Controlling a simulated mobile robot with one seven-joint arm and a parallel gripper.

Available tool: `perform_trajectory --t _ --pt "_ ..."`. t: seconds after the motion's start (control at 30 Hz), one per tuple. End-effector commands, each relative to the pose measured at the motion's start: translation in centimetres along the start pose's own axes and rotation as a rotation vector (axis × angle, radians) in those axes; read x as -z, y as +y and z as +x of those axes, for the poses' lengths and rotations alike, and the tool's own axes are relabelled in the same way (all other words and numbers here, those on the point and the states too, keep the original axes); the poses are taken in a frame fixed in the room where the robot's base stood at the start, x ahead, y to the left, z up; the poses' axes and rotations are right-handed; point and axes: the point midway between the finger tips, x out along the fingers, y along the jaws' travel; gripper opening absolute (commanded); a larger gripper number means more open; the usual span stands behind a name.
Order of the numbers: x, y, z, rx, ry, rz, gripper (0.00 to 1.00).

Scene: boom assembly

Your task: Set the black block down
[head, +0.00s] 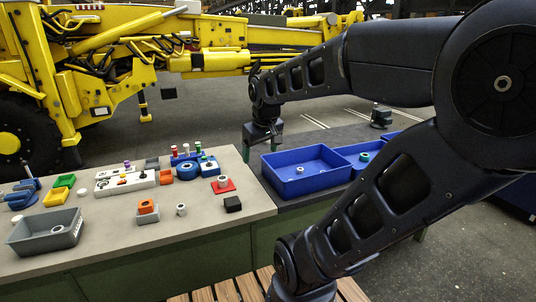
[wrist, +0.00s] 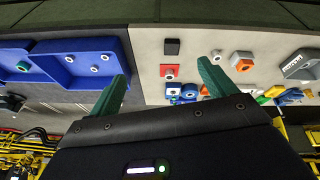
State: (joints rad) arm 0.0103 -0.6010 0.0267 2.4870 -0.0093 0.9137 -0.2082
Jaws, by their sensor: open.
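The black block (head: 233,204) lies flat on the light grey worktop near its front right corner, just in front of the red plate. It also shows in the wrist view (wrist: 172,47), ahead of the fingers and a little above the red plate. My gripper (head: 260,155) is open and empty, fingers pointing down, behind the table's right part and left of the blue bin. In the wrist view its two green fingers (wrist: 163,70) stand wide apart with nothing between them. The block is apart from both fingers.
A red plate with a grey nut (head: 222,183) is behind the block. A blue bin (head: 282,184) stands on the dark table to the right. Orange and blue parts, a metal nut (head: 181,209) and a grey bin (head: 38,245) are to the left. Worktop around the block is clear.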

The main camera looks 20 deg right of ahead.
Motion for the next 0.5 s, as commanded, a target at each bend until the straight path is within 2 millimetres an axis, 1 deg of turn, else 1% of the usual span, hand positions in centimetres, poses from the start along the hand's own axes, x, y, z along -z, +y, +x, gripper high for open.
perform_trajectory --t 0.03,0.1,0.2,0.33,0.5 --pt "-0.9 -0.1 -0.7 -0.001 0.016 0.043 0.83" --pt "-2.0 -0.2 -1.3 0.001 0.031 0.102 0.83" --pt "-3.2 -0.4 -2.0 0.005 0.048 0.168 0.83" --pt "-4.1 -0.5 -2.4 0.009 0.058 0.217 0.83" --pt "-4.3 -0.6 -2.5 0.01 0.06 0.232 0.83"
